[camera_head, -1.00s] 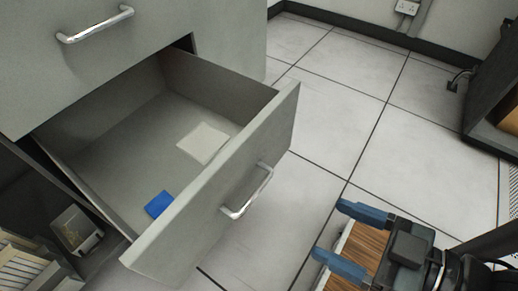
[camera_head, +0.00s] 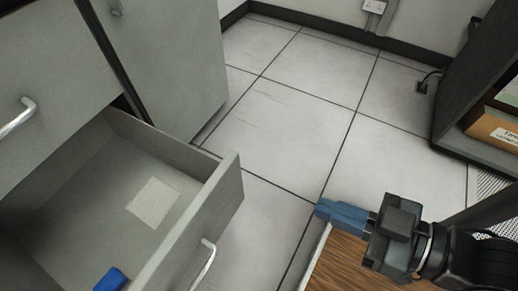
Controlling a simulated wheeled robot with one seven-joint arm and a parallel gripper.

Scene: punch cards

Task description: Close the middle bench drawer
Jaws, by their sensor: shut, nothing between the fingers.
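The grey bench drawer (camera_head: 194,218) stands open at the lower left, below a shut drawer front with its own handle (camera_head: 16,116). Its silver bar handle (camera_head: 203,264) is on the outer face of the front panel. A pale square card (camera_head: 153,202) and a blue object (camera_head: 111,280) lie inside. My gripper (camera_head: 318,209) has blue fingers, shut and empty. It is to the right of the drawer front, apart from it, with its fingertips pointing left towards it. The lower left of the drawer is cut off by the frame.
A grey cabinet (camera_head: 170,65) stands behind the drawer. A wooden surface (camera_head: 350,268) lies under my gripper. A dark shelf unit with a labelled box (camera_head: 493,131) is at the right. Pale tiled floor (camera_head: 285,120) is clear between them.

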